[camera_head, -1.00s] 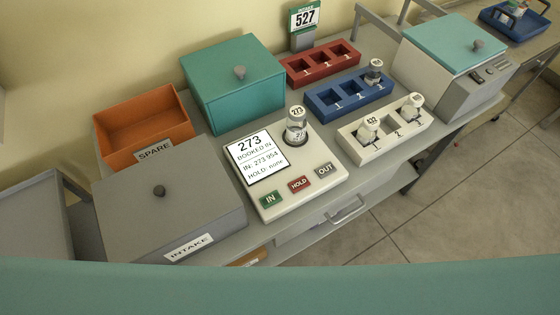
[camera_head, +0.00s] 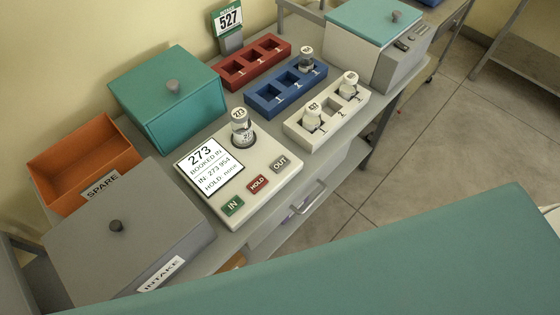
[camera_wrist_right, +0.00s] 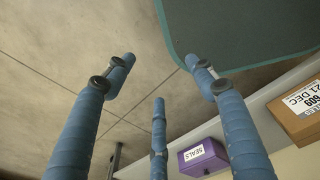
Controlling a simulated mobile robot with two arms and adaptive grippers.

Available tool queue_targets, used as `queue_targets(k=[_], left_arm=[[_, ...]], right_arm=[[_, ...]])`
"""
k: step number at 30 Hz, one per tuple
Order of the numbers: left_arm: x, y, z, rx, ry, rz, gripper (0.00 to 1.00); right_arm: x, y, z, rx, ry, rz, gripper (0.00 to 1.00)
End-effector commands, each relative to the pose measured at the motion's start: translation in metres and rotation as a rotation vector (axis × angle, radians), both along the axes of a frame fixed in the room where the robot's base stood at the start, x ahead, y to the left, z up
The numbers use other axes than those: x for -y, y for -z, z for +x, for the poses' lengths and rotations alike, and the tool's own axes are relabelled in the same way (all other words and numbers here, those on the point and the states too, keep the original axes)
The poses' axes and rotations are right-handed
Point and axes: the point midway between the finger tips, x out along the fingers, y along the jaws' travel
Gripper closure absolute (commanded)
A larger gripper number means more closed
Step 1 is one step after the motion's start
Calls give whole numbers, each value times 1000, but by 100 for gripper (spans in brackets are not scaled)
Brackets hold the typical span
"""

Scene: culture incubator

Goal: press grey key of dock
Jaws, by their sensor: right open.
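The dock (camera_head: 247,185) is a cream panel on the bench in the head view. Its grey key (camera_head: 281,163), marked OUT, is at the right end of a row with the red HOLD key (camera_head: 257,184) and the green IN key (camera_head: 232,206). Its screen (camera_head: 209,167) reads 273, BOOKED IN, HOLD: none. A clear bottle labelled 273 (camera_head: 241,128) stands upright in the dock's round seat. My right gripper (camera_wrist_right: 165,75) shows in the right wrist view, fingers spread and empty, over the floor and away from the dock. My left gripper is not in view.
Around the dock are a grey INTAKE box (camera_head: 125,235), an orange SPARE bin (camera_head: 75,180), a teal box (camera_head: 165,105), and red (camera_head: 254,67), blue (camera_head: 285,93) and white (camera_head: 326,125) racks. A purple SEALS box (camera_wrist_right: 203,158) and a cardboard box (camera_wrist_right: 300,108) show in the wrist view.

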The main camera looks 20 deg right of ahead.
Motion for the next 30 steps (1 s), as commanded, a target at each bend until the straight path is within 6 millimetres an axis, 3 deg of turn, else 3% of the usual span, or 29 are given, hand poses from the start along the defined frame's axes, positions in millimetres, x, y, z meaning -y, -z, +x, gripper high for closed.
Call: queue_targets(k=[1,9,30], left_arm=[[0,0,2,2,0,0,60],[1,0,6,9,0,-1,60],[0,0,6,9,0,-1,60]], right_arm=[[0,0,0,0,0,0,46],[0,0,0,0,0,0,100],[0,0,-1,-1,0,0,100]])
